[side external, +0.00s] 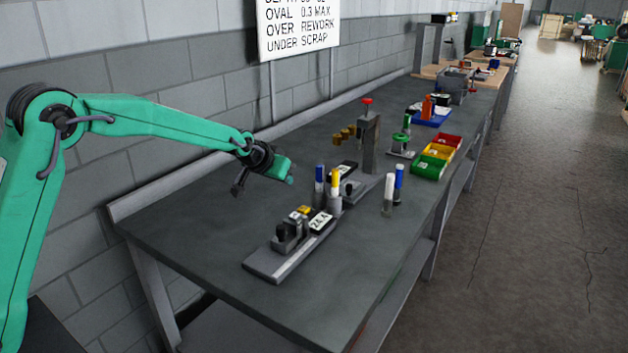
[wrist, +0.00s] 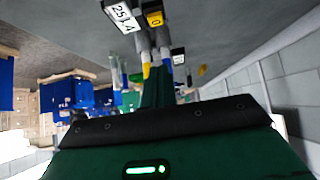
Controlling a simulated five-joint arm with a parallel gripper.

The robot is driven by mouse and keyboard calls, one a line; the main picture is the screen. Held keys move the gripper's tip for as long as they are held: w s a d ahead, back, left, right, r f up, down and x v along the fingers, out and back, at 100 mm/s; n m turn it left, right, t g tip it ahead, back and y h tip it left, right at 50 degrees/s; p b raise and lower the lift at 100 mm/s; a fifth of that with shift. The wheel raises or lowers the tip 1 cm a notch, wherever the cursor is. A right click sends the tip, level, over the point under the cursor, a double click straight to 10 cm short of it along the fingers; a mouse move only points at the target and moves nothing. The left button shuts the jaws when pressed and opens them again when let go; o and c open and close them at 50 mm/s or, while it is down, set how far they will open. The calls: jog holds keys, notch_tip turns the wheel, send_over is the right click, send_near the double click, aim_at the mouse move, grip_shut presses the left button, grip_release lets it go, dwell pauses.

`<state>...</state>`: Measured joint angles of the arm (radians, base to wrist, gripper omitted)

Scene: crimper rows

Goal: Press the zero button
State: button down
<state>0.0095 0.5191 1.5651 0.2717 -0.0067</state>
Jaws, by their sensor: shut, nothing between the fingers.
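The yellow zero button (side external: 303,211) sits on a grey gauge fixture (side external: 275,264) on the bench, beside a white number display (side external: 321,222). In the wrist view the yellow button (wrist: 155,18) carries a 0 and is at the top edge, next to the display (wrist: 123,17), cut off by the frame. My gripper (side external: 290,179) is shut and empty, in the air above the bench, behind and above the fixture and apart from the button. Its green fingers (wrist: 158,88) point up the wrist view, below the button in the picture.
Blue and yellow markers (side external: 335,182) stand upright just behind the fixture. White and blue markers (side external: 389,190) stand to the right. A grey post with a red top (side external: 368,130) and coloured bins (side external: 437,158) are farther back. The bench's front left is clear.

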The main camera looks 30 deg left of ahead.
send_over(304, 210)
jog(key=s, duration=0.1)
jog(key=f, duration=0.7)
jog(key=shift+a, duration=0.3)
notch_tip(304, 210, down, 2)
jog(key=shift+f, duration=0.8)
